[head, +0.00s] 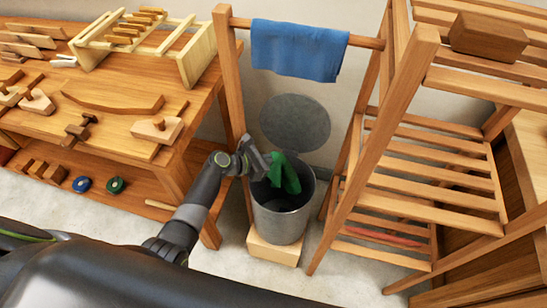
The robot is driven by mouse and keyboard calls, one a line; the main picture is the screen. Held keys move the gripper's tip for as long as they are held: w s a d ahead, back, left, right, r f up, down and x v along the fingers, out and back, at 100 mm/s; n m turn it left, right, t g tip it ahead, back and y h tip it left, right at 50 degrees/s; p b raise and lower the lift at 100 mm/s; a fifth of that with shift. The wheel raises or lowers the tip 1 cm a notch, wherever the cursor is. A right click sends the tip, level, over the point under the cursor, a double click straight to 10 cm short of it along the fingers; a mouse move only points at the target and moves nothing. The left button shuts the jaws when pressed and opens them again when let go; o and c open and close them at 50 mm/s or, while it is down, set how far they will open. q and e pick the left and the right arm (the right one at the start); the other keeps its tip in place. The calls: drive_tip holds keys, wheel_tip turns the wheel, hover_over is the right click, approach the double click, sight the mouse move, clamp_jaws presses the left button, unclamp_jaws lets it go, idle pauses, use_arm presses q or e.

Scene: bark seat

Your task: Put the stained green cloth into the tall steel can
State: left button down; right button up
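The green cloth (286,174) hangs from my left gripper (267,165), over the open mouth of the tall steel can (281,222). Its lower part appears to be at or inside the can's rim. Stains on it cannot be made out at this size. The gripper seems closed on the cloth's upper left edge; the fingertips are partly hidden. The can stands upright with its round lid (296,122) raised behind it. My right gripper is not in view.
The can stands on a wooden block (273,250). A blue cloth (298,50) hangs on a wooden rail above. A workbench (120,95) with tools stands at left, a slatted wooden rack (425,170) at right. The floor in front is clear.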

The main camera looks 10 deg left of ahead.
use_arm(q)
wheel_tip(320, 180, down, 11)
drive_tip(key=b, duration=0.8)
drive_tip(key=c, duration=2.1)
unclamp_jaws()
drive_tip(key=shift+r, duration=0.15)
drive_tip(key=o, duration=0.5)
drive_tip(key=o, duration=1.3)
